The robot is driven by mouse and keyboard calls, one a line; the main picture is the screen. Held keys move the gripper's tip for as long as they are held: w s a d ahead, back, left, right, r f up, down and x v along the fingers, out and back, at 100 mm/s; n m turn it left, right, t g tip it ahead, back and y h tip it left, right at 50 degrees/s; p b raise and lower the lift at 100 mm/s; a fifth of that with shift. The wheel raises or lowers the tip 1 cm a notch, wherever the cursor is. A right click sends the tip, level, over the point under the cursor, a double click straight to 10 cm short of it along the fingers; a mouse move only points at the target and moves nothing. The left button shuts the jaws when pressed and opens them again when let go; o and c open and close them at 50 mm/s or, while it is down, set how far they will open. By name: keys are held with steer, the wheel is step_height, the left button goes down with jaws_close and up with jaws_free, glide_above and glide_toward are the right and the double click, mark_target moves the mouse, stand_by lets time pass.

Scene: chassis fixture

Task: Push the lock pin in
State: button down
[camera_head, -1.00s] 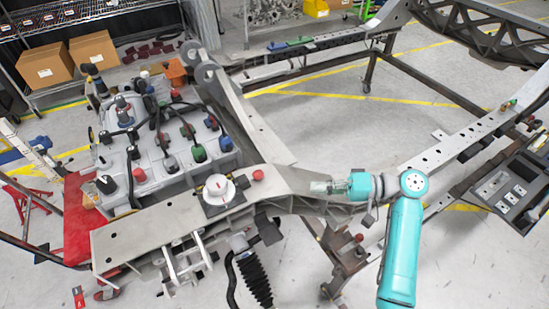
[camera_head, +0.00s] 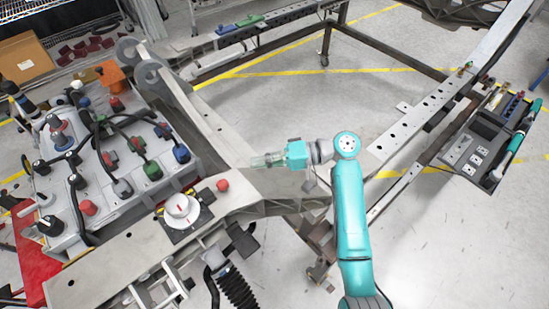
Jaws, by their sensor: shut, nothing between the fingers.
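A small red knob (camera_head: 223,185), which looks like the lock pin, stands on the grey chassis rail (camera_head: 245,189). How far it sticks out is too small to tell. A white round dial (camera_head: 178,210) on a dark plate sits just left of it on the same rail. My gripper (camera_head: 254,161) is shut and empty, pointing left. In the picture it is above and to the right of the red knob, apart from it. Its height over the rail cannot be told.
A grey box with several hoses and coloured caps (camera_head: 115,185) stands left of the rail. An upright bracket with round eyes (camera_head: 146,72) rises behind it. A tool tray (camera_head: 487,145) is at the right. The floor inside the frame is open.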

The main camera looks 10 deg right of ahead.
mark_target(233, 186)
steer(key=a, duration=0.3)
steer(key=shift+a+f, duration=0.2)
steer(key=shift+s+a+f, duration=0.25)
steer(key=shift+s+a, duration=0.45)
steer(key=shift+s, duration=0.25)
steer(key=shift+s+a+f, duration=0.1)
steer(key=shift+s+a, duration=0.35)
steer(key=shift+a, duration=0.05)
steer(key=shift+s+a, duration=0.6)
steer(key=shift+a, duration=0.25)
